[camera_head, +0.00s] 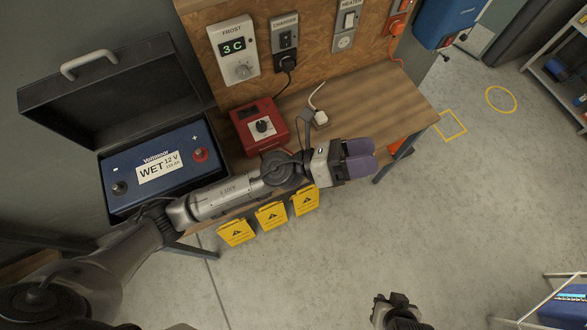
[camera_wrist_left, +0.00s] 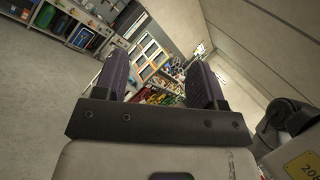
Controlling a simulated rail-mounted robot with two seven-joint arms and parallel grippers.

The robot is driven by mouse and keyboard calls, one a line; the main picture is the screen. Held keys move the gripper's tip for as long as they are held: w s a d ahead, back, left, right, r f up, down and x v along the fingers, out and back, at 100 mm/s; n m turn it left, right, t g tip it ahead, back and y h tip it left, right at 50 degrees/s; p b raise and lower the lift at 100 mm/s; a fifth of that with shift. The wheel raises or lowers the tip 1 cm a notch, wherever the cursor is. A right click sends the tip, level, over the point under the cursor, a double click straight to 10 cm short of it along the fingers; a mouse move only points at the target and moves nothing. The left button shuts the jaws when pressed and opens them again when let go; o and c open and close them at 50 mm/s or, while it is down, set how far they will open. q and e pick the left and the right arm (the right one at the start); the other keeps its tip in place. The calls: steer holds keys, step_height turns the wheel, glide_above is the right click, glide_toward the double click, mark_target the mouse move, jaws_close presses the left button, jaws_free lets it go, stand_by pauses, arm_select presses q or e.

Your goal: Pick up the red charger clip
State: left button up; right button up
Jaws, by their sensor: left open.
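I cannot make out the red charger clip for certain in either view. A red charger box (camera_head: 262,127) with a round dial sits on the wooden bench. A small orange-red thing (camera_head: 402,149) shows near the bench's right end, partly hidden; I cannot tell what it is. My left gripper (camera_head: 361,158), with purple fingers, is in front of the bench's right part. In the left wrist view (camera_wrist_left: 160,78) its fingers are apart with nothing between them. My right gripper (camera_head: 397,303) is dark, low at the bottom edge, over the floor; its jaws are unclear.
A blue battery (camera_head: 155,168) with a red-capped terminal sits in an open black case at left. Yellow warning tags (camera_head: 271,215) hang at the bench's front edge. A white plug (camera_head: 320,117) lies on the bench (camera_head: 385,100). The floor at right is mostly clear.

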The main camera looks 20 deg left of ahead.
arm_select(q)
step_height(320, 180, down, 15)
steer(key=d+m+g+y+b, duration=0.1)
steer(key=m+g+y+b, duration=0.45)
steer(key=m+g, duration=0.8)
steer(key=w+a+f+m+t+y+b, duration=0.2)
steer(key=w+a+f+m+y, duration=0.25)
steer(key=a+y, duration=0.35)
steer(key=w+a+f+m+t+y+b, duration=0.25)
steer(key=w+a+f+y, duration=0.35)
steer(key=a, duration=0.5)
steer(key=shift+m+y, duration=0.45)
steer(key=f, duration=0.3)
steer(key=s+f, duration=0.1)
steer(key=f, duration=0.2)
steer(key=shift+s+a+f+p, duration=0.1)
steer(key=shift+s+f+p, duration=0.15)
steer(key=shift+p, duration=0.1)
steer(key=shift+f, duration=3.05)
arm_select(e)
step_height(320, 180, down, 10)
steer(key=shift+f, duration=0.15)
steer(key=shift+s, duration=0.1)
